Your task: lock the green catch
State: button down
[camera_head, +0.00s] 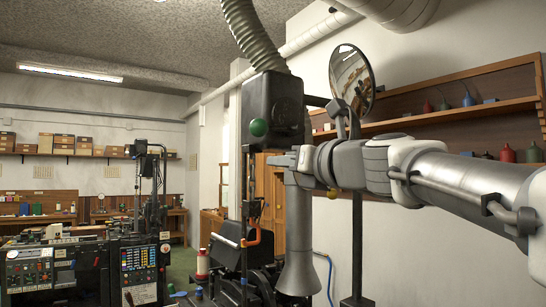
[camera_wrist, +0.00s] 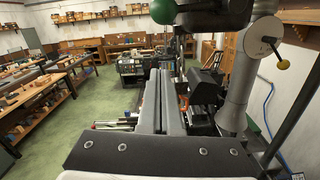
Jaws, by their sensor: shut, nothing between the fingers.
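The green catch shows as a round green knob (camera_head: 258,128) on the front of a black box-like housing (camera_head: 280,100) in the head view. It also shows at the top edge of the wrist view (camera_wrist: 163,11), partly cut off. My gripper (camera_wrist: 161,74) is shut in the wrist view, its two long grey fingers side by side with nothing between them. The fingertips appear below the green knob in that picture, apart from it. In the head view my arm comes in from the right, its end just right of and below the knob; the fingers are hard to make out there.
A grey flared hood (camera_head: 298,250) hangs beneath my arm's end in the head view. A small yellow knob (camera_wrist: 282,64) is at the right of the wrist view. A round mirror (camera_head: 352,80) is behind the arm. A control panel (camera_head: 138,258) stands at left.

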aim_at(276, 129)
jog(key=w+a+r+p, duration=0.2)
jog(key=w, duration=0.1)
jog(key=w+a+r+p, duration=0.1)
jog(key=w+r, duration=0.1)
jog(key=shift+w, duration=0.25)
jog(key=shift+r, duration=0.15)
